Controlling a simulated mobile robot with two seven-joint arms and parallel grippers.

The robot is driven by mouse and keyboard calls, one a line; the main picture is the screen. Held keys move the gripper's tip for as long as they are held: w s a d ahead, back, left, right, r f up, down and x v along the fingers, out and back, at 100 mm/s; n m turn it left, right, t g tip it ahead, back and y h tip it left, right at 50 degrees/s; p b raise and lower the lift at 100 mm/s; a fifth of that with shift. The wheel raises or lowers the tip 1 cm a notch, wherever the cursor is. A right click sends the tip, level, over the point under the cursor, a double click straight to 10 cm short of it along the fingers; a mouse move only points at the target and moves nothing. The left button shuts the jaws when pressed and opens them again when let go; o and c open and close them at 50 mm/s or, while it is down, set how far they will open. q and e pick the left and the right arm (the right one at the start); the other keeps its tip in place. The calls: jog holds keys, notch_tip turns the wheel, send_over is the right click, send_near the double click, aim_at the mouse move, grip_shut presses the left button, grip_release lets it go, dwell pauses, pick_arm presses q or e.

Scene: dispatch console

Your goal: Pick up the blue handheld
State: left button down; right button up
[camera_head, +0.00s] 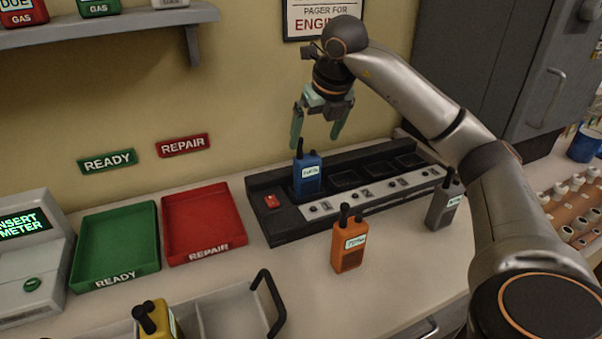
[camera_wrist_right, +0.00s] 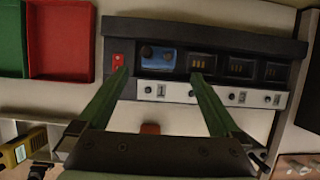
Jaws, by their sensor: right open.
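The blue handheld (camera_head: 307,174) stands upright in the leftmost slot of the black charger bank (camera_head: 290,228), its dark antenna pointing up. In the right wrist view the blue handheld (camera_wrist_right: 158,58) is seen from above, beyond the fingertips and between their lines. My right gripper (camera_head: 317,140) is open and empty, pointing down above the blue handheld, its green fingers apart. The fingers also show in the right wrist view (camera_wrist_right: 160,82). My left gripper is in neither view.
An orange handheld (camera_head: 349,242) and a grey handheld (camera_head: 443,203) stand on the counter before the charger. A green tray (camera_head: 115,283) and a red tray (camera_head: 203,259) lie left. A yellow handheld (camera_head: 155,320) is at the front, by a handled carrier (camera_head: 268,300).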

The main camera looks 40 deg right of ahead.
aim_at(309, 158)
jog(key=x, duration=0.9)
jog(key=shift+w+a+f, duration=0.1)
jog(key=shift+f, duration=0.35)
jog(key=shift+r, duration=0.1)
grip_shut()
